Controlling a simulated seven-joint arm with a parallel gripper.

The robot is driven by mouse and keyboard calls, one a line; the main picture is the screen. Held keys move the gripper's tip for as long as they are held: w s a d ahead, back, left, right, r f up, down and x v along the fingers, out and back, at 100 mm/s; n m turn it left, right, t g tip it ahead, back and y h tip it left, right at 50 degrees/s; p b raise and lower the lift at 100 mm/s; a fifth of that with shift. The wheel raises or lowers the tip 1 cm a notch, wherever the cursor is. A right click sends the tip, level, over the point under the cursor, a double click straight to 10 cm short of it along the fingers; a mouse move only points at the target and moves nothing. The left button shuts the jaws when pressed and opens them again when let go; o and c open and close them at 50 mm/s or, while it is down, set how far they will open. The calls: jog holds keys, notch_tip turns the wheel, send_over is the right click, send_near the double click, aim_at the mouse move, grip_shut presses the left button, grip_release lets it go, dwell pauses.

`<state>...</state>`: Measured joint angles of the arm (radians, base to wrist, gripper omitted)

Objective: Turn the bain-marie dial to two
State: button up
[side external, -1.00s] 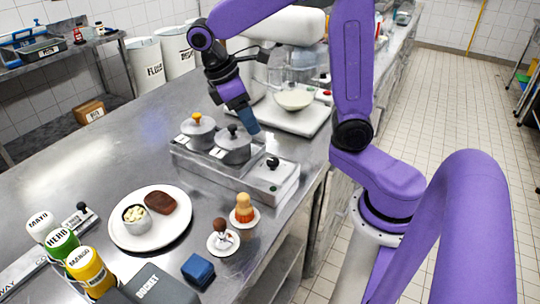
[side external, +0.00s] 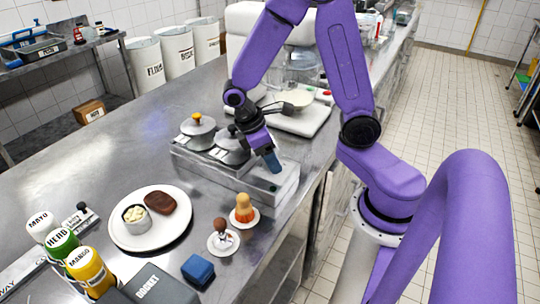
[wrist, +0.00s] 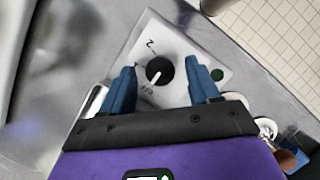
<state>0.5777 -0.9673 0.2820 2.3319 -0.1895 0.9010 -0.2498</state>
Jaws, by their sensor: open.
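The bain-marie (side external: 225,175) is a steel unit on the counter with two lidded pots and a control panel at its right end. Its black dial (wrist: 160,70) shows in the wrist view, with a white pointer line aimed down-left toward the OFF mark. The 2 mark (wrist: 150,46) is above the dial. My gripper (wrist: 159,66) is open, with one blue finger on either side of the dial and gaps visible. In the side view, my gripper (side external: 274,163) is over the panel and hides the dial.
A dark green round spot (wrist: 217,75) is on the panel beside the right finger. The pots (side external: 198,132) stand left of my gripper. A plate (side external: 120,235) with food, sauce bottles (side external: 88,270) and a blue block (side external: 198,269) are nearer the front.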

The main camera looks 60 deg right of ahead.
jog(key=c, duration=1)
jog(key=shift+c, duration=0.2)
jog(key=shift+m, duration=0.3)
jog(key=m+y, duration=0.1)
jog(key=m, duration=0.1)
jog(key=m+g+y, duration=0.1)
jog(key=m, duration=0.2)
jog(key=shift+w+d+m, duration=0.1)
jog(key=shift+d+m, duration=0.1)
jog(key=shift+m, duration=0.1)
jog(key=m+y, duration=0.1)
jog(key=m, duration=0.1)
jog(key=m+y, duration=0.1)
jog(key=m, duration=0.2)
jog(key=shift+d+r, duration=0.1)
jog(key=shift+d, duration=0.1)
jog(key=m+y, duration=0.1)
jog(key=m, duration=0.2)
jog(key=m+t+y, duration=0.1)
jog(key=m, duration=0.2)
jog(key=shift+d+m, duration=0.2)
jog(key=shift+m, duration=0.2)
jog(key=m, duration=0.2)
jog(key=m+t+y, duration=0.1)
jog(key=m, duration=0.1)
jog(key=m+t, duration=0.1)
jog(key=shift+s+d+m, duration=0.1)
jog(key=shift+s+m, duration=0.15)
jog(key=shift+m, duration=0.15)
